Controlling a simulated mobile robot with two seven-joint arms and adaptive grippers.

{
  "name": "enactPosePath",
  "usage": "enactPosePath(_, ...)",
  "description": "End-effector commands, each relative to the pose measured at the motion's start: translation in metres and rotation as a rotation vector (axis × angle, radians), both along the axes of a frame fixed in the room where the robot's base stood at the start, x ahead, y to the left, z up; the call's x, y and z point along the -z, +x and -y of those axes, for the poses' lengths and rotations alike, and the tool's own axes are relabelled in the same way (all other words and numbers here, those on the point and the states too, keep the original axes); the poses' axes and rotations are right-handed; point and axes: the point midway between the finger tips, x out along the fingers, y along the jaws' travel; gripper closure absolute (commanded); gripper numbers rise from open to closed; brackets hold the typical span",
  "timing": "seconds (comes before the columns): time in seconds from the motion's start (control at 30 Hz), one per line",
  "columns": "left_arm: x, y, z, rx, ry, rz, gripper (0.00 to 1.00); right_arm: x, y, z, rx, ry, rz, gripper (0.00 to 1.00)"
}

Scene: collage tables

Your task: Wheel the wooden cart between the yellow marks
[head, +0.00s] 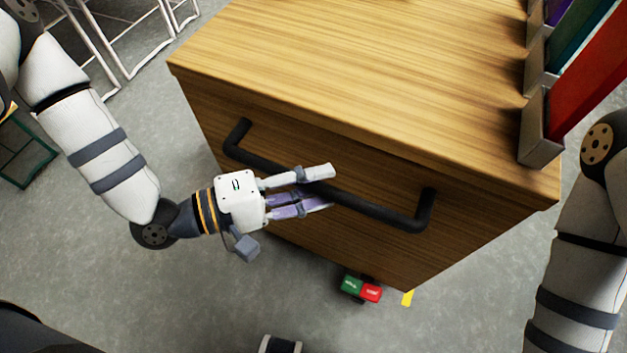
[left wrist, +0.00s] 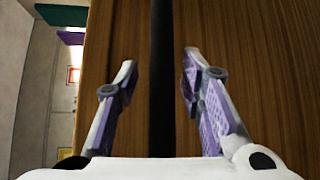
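The wooden cart (head: 370,60) fills the middle of the head view, with a black bar handle (head: 380,208) across its near face. My left gripper (head: 324,188) is at the left-middle part of the handle, one finger above the bar and one below. In the left wrist view the handle (left wrist: 162,80) runs between the two spread fingers, with a gap on each side. A yellow mark (head: 408,298) shows on the floor by the cart's lower edge. My right arm is at the right edge; its gripper is out of view.
A green and red pedal pair (head: 361,288) sits low under the cart's near face. Colored binders in a grey holder (head: 541,139) stand on the cart's right side. White metal frames (head: 125,45) stand at the upper left. Grey floor around the near side is mostly clear.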

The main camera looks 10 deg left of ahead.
Motion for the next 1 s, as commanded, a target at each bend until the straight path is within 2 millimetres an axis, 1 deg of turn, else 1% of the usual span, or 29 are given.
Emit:
enactPosePath(0.37, 0.001, 0.000, 0.000, 0.001, 0.004, -0.001, 0.62, 0.000, 0.000, 0.000, 0.000, 0.000, -0.001, 0.60)
enactPosePath(0.43, 0.001, -0.002, -0.004, 0.000, 0.005, -0.002, 0.62, 0.000, 0.000, 0.000, 0.000, 0.000, -0.001, 0.60)
enactPosePath(0.47, 0.001, -0.004, -0.007, 0.000, 0.005, -0.001, 0.62, 0.000, 0.000, 0.000, 0.000, 0.000, -0.001, 0.60)
enactPosePath(0.57, -0.003, -0.016, -0.026, -0.003, 0.005, -0.003, 0.62, 0.000, 0.000, 0.000, 0.000, 0.000, -0.001, 0.60)
enactPosePath(0.7, -0.008, -0.037, -0.058, -0.003, 0.005, 0.000, 0.62, 0.000, 0.000, 0.000, 0.000, 0.000, -0.001, 0.60)
enactPosePath(0.8, -0.012, -0.051, -0.077, -0.003, 0.003, -0.002, 0.62, 0.000, 0.000, 0.000, 0.000, 0.000, -0.001, 0.60)
enactPosePath(0.9, -0.014, -0.060, -0.091, -0.001, 0.004, 0.001, 0.62, 0.000, 0.000, 0.000, 0.000, 0.000, -0.001, 0.60)
enactPosePath(1.0, -0.015, -0.065, -0.098, -0.001, 0.002, 0.000, 0.62, 0.000, 0.000, 0.000, 0.000, 0.000, -0.001, 0.60)
